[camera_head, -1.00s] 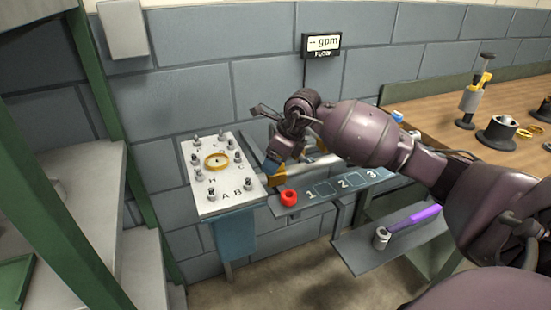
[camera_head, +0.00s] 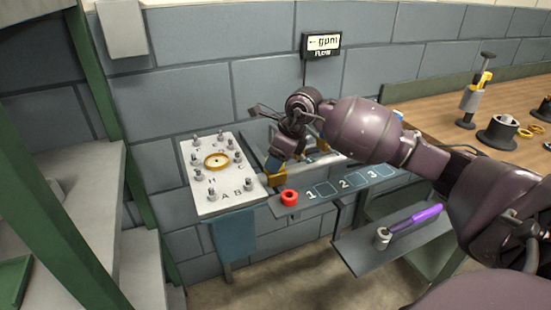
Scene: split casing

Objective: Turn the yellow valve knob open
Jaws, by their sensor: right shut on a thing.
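The yellow valve knob (camera_head: 277,176) shows as a small yellow-orange piece at the front left of the grey casing, behind the shelf. My right gripper (camera_head: 275,168) reaches down to it from above and is shut on it. The fingers are small here and partly hidden by the wrist, so the exact grip is hard to see. A dark display reading gpm and FLOW (camera_head: 321,44) hangs on the wall above; its value shows only as dashes. My left gripper is not in view.
A pale board (camera_head: 222,200) with several bolts and a brass ring stands left of the knob. A purple-handled tool (camera_head: 415,217) lies on a lower shelf. A wooden bench (camera_head: 430,115) is at right.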

